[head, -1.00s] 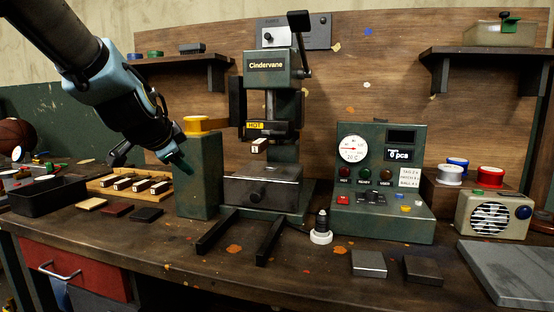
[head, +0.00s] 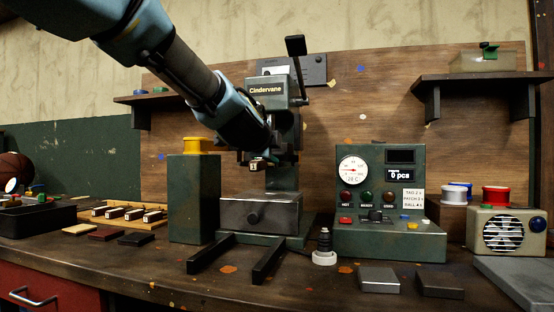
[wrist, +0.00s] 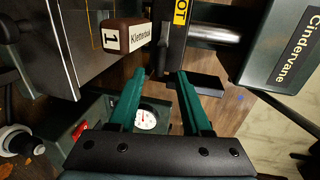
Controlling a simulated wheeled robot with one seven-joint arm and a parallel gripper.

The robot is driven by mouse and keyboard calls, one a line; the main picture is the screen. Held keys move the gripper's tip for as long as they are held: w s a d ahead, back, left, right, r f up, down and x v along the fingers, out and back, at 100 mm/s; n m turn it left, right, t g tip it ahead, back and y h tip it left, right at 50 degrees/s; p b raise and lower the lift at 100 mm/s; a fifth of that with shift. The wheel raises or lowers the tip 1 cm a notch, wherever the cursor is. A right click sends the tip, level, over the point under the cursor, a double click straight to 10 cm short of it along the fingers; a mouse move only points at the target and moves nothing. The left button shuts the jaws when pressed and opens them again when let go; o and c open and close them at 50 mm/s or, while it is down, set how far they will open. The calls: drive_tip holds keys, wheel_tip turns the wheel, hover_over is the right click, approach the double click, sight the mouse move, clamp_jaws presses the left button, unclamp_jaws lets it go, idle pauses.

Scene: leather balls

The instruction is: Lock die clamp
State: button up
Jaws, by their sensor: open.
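The green press labelled Cindervane (head: 266,90) stands mid-bench. Under its head sits a die, a small brown block with a white label (head: 256,167). It shows larger in the wrist view (wrist: 128,36), next to a yellow-lettered dark plate (wrist: 180,12). My gripper (wrist: 163,76) has two green fingers, spread apart with nothing between them. The fingertips are close to the die and the plate. A small black part (wrist: 203,83) lies just beyond the right finger; I cannot tell whether it is the clamp. In the head view my arm covers much of the press head and the fingers are unclear.
A green post with a yellow spool (head: 197,145) stands left of the press. The control box (head: 390,215) with a gauge stands to the right. The press's upright lever (head: 295,47) rises at the top. Several dies lie in a wooden tray (head: 100,225) at left.

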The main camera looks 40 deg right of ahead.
sight(279, 154)
drive_tip(key=shift+x, duration=1.75)
clamp_jaws()
